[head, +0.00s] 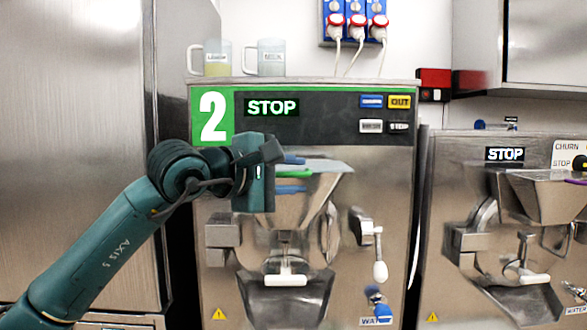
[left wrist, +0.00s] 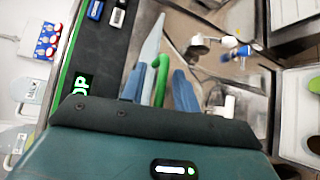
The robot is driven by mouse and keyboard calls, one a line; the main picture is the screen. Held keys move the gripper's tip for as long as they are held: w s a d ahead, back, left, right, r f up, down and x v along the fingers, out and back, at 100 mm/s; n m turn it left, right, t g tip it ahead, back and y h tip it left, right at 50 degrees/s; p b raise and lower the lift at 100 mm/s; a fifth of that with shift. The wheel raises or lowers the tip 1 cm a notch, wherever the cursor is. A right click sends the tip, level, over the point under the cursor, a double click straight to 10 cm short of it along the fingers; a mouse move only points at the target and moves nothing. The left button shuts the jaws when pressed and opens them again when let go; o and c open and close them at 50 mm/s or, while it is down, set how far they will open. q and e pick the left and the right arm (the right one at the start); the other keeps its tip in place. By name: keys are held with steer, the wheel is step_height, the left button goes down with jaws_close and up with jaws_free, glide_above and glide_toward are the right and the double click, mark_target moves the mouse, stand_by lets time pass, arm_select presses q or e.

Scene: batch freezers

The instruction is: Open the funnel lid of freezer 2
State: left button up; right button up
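Freezer 2 (head: 345,190) is a steel machine with a green "2" panel and a "STOP" display. Its funnel lid (head: 332,166) lies flat over the funnel (head: 318,195), closed. The lid has a green handle (head: 295,174), which also shows in the left wrist view (left wrist: 160,82). My left gripper (head: 291,174) reaches in from the left at the funnel's front. Its two blue fingers are open, one on each side of the green handle, with small gaps visible in the left wrist view (left wrist: 159,88). My right gripper is in neither view.
Two labelled jugs (head: 217,58) stand on top of freezer 2. Another freezer (head: 510,220) stands at the right. A white-handled lever (head: 379,262) and a blue water tap (head: 378,307) stick out from freezer 2's front. A tall steel cabinet (head: 75,120) stands at the left.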

arm_select(q)
steer(key=shift+w+d, duration=0.2)
steer(key=shift+w, duration=0.05)
steer(key=shift+c, duration=0.4)
steer(key=c, duration=0.5)
steer(key=shift+f, duration=0.15)
jaws_close()
steer(key=shift+f, duration=0.1)
